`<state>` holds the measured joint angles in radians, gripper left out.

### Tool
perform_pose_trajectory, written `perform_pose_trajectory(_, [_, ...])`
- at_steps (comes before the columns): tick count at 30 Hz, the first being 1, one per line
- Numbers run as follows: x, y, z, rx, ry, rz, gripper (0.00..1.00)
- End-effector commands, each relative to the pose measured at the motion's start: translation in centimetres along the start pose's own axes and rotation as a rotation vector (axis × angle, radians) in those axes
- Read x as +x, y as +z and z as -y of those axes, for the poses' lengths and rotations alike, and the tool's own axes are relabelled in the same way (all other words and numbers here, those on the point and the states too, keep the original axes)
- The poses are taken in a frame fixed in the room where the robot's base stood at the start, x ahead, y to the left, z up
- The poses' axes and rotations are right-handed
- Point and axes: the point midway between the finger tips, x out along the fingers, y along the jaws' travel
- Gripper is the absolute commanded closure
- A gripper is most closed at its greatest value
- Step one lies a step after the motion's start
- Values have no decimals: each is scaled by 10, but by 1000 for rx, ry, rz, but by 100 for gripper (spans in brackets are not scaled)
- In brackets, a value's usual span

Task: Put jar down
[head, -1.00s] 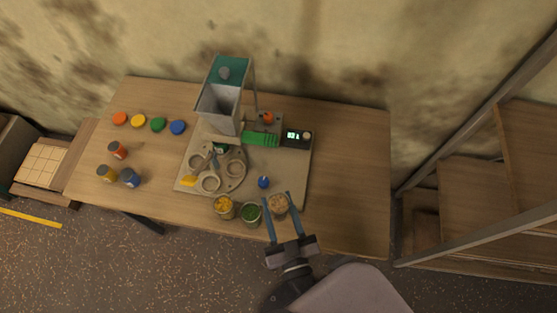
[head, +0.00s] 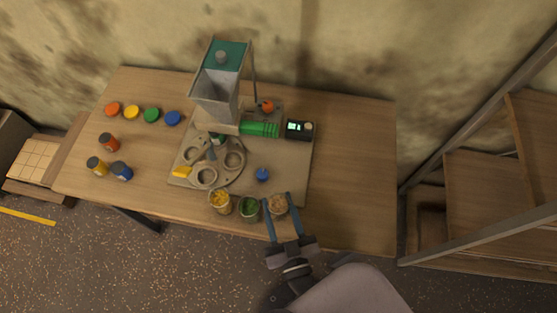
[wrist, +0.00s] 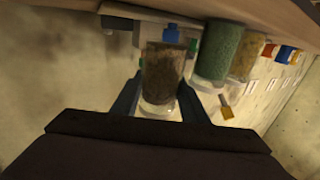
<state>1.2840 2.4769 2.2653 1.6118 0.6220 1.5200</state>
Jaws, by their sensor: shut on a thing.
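My gripper (head: 278,205) is shut on a jar of tan-brown contents (head: 278,203) near the front edge of the table. In the wrist view the same jar (wrist: 162,75) stands between the two fingers. It looks upright in the head view. I cannot tell whether its base touches the table. A jar of green contents (head: 250,208) stands just to its left, and a jar of yellow contents (head: 220,202) stands left of that. Both also show in the wrist view, the green one (wrist: 218,52) nearer the held jar and the yellow one (wrist: 246,58) beyond.
A bucket elevator machine with a hopper (head: 218,90) and a ring-holed turntable (head: 212,163) stands on a baseboard behind the jars. A blue knob (head: 262,174) is behind the held jar. Coloured lids (head: 151,114) and small capped jars (head: 109,142) are at left. The table's right side is clear.

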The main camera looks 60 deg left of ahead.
Motion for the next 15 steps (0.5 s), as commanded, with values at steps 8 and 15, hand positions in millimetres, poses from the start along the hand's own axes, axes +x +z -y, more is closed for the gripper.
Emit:
perform_pose_trajectory(8, [0,34,0,-1,0,-2,86])
perform_pose_trajectory(15, [0,34,0,0,0,-2,86])
